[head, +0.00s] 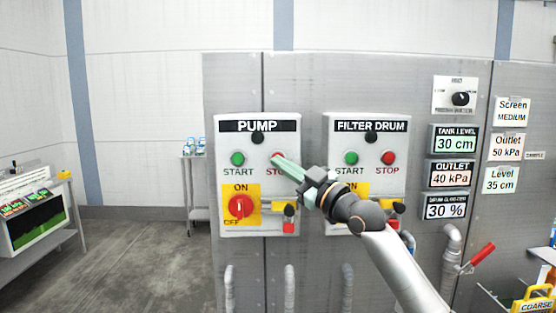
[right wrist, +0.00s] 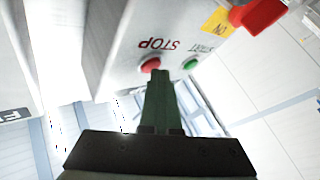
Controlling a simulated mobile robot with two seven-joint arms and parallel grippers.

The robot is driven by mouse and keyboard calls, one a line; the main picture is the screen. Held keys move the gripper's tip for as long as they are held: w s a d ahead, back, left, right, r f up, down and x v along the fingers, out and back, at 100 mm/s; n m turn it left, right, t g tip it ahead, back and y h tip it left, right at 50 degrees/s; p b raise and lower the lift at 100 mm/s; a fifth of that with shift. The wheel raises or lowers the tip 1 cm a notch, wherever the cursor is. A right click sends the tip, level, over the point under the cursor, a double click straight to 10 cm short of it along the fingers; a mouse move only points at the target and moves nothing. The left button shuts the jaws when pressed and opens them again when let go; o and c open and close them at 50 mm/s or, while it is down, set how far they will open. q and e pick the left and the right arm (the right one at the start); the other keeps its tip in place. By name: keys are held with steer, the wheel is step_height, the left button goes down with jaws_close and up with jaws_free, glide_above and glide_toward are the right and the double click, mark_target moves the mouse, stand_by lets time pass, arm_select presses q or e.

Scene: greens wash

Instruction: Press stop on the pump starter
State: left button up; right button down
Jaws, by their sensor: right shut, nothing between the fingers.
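The pump starter (head: 228,180) is a pale box labelled PUMP on the grey panel in the head view. It has a green START button (head: 237,159) and a red rotary switch (head: 241,206) on a yellow plate. Its red STOP button (right wrist: 151,64) shows in the right wrist view, at the tip of my right gripper (right wrist: 158,73). In the head view the green fingers of my right gripper (head: 276,160) are shut and empty, and their tip covers most of STOP. I cannot tell whether tip and button touch. My left gripper is not in view.
The FILTER DRUM box (head: 365,125), with its own red STOP button (head: 387,158), is just right of the pump box. Displays (head: 454,138) are farther right. A red-handled valve (head: 480,255) sticks out at lower right. The floor (head: 140,245) at left is clear.

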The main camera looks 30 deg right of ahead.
steer(key=shift+s, duration=0.1)
steer(key=shift+s+a, duration=0.45)
steer(key=shift+s, duration=0.15)
steer(key=shift+f, duration=0.1)
steer(key=shift+s+a, duration=0.45)
steer(key=shift+s, duration=0.25)
steer(key=shift+s+a, duration=0.4)
steer(key=shift+s, duration=0.35)
steer(key=shift+s+a, duration=0.45)
steer(key=shift+s, duration=0.25)
steer(key=a+f+m+g+h, duration=0.1)
steer(key=a+f+m+g, duration=0.15)
steer(key=f, duration=1.45)
steer(key=a+f+m+g+h, duration=0.1)
steer(key=a+f+g, duration=0.2)
steer(key=f, duration=1.3)
steer(key=s+a+f+m+g, duration=0.1)
steer(key=s+a+f+g, duration=0.2)
steer(key=s+f, duration=0.9)
steer(key=s+a+f+m+g, duration=0.1)
steer(key=s+a+f+g, duration=0.2)
steer(key=s+a+f, duration=0.5)
steer(key=s+f, duration=0.5)
steer(key=f, duration=0.2)
steer(key=shift+a, duration=0.4)
